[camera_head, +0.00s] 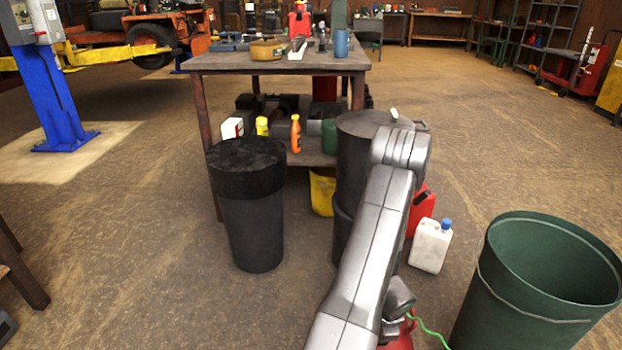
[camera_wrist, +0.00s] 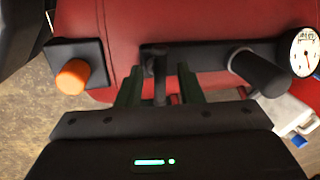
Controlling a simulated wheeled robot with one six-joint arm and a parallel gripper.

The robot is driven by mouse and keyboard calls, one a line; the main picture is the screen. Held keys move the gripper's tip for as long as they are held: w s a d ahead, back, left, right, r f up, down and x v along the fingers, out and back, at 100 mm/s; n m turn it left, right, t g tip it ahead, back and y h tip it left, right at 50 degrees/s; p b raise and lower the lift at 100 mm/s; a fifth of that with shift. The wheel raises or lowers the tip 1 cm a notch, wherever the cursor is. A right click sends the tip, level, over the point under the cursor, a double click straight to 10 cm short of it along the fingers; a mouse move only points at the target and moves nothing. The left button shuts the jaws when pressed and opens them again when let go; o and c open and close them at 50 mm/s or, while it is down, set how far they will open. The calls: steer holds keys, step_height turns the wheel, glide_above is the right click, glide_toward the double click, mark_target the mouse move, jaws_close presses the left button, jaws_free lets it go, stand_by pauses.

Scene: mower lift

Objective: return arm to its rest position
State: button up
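My gripper (camera_wrist: 159,88) is in the wrist view, its two dark fingers apart. A dark lever (camera_wrist: 155,75) shows between them, with gaps at the sides; I cannot tell any contact. Behind it is a red machine body (camera_wrist: 200,20) with an orange knob (camera_wrist: 73,76) at left, a black cylindrical handle (camera_wrist: 258,73) and a round gauge (camera_wrist: 304,51) at right. In the head view my arm rises from the bottom middle, bends at the top and folds down behind itself. My gripper is hidden there. A piece of red (camera_head: 400,338) shows low beside the arm.
A dark green bin (camera_head: 540,300) stands at right, a black bin (camera_head: 250,215) left of my arm. A grey drum (camera_head: 355,135), a white jug (camera_head: 431,246) and a red can (camera_head: 421,209) are close behind the arm. A workbench (camera_head: 225,62) is beyond. A green cord (camera_head: 430,332) lies low right.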

steer(key=n+b, duration=0.2)
steer(key=n, duration=0.1)
steer(key=shift+n+y, duration=0.4)
steer(key=shift+s+d+n+y, duration=0.1)
steer(key=shift+n+y, duration=0.2)
steer(key=shift+n, duration=1.3)
